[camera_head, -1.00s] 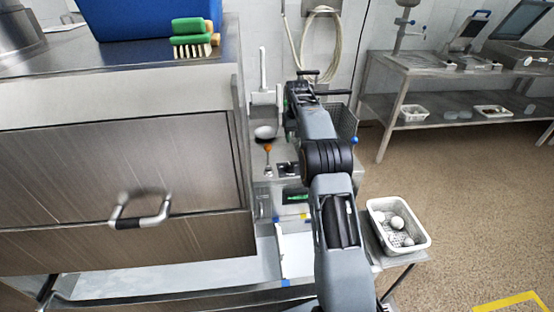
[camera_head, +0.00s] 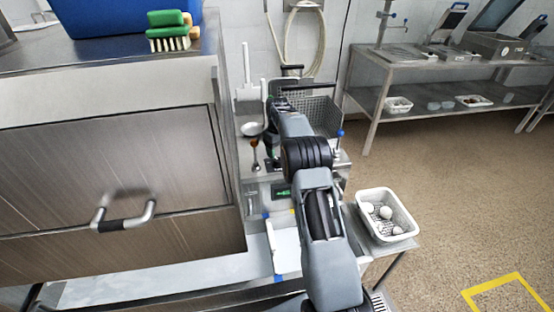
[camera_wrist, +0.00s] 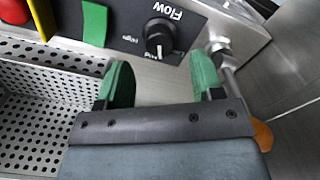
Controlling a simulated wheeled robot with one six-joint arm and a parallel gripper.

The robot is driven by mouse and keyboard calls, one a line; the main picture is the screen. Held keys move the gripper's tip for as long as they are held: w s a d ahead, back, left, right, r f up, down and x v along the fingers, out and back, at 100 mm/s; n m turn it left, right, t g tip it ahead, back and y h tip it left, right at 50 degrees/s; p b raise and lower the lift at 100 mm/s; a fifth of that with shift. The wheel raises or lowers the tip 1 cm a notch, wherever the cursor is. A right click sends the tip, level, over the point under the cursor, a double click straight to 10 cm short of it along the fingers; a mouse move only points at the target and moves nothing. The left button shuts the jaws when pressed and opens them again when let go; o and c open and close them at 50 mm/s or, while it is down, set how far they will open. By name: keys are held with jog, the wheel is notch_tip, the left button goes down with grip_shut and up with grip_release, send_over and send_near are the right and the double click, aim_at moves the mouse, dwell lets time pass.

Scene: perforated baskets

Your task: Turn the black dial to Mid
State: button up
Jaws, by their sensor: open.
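The black dial (camera_wrist: 159,40) shows in the wrist view on a black panel (camera_wrist: 185,22) marked Flow. Its round knob carries a pale pointer line. In the head view my arm hides most of the gripper, and I cannot make out the dial there.
A red button (camera_wrist: 14,11), a yellow part and a green block (camera_wrist: 94,24) sit left of the dial. A perforated metal surface (camera_wrist: 35,110) lies at left. A metal rod (camera_wrist: 228,68) stands close by the right finger. A white basket (camera_head: 408,231) holds white balls.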

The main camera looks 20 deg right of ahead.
aim_at(277, 159)
jog(key=shift+f, duration=2.25)
jog(key=c, duration=0.9)
jog(key=m, duration=0.4)
jog(key=shift+m+p, duration=0.3)
jog(key=shift+p, duration=0.1)
jog(key=o, duration=0.9)
jog(key=shift+r, duration=0.1)
notch_tip(277, 159, up, 14)
jog(key=shift+s+p, duration=0.15)
jog(key=shift+p, duration=0.2)
